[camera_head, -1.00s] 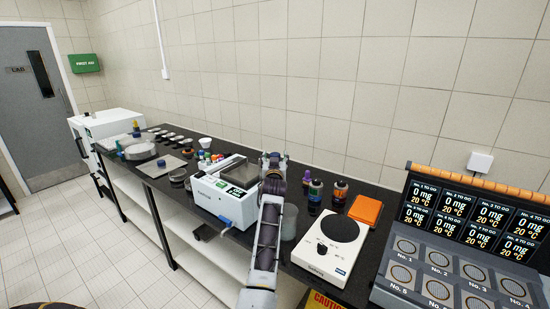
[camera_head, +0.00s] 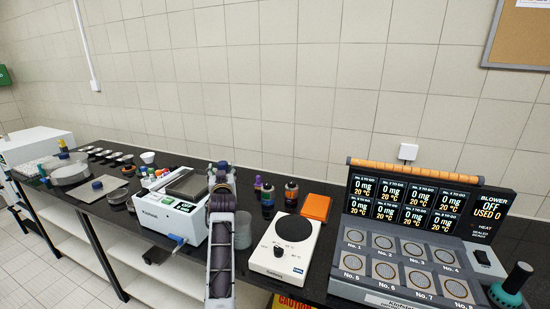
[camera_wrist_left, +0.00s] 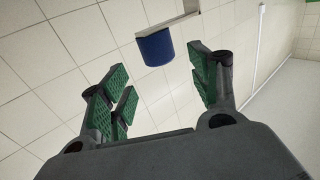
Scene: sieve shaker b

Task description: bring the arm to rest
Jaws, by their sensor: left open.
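A blue cylinder (camera_wrist_left: 155,48) with a pale strip shows beyond the gap, against the tiled wall. I cannot tell what it belongs to. I see no contact between it and the fingers. My right gripper is out of view.
A grey unit with several displays and numbered round wells (camera_head: 408,262) stands at the right. Dark bottles (camera_head: 291,193) and an orange pad (camera_head: 316,207) stand behind the hotplate. A clear beaker (camera_head: 243,230) is beside my arm. Dishes (camera_head: 72,174) lie at the left.

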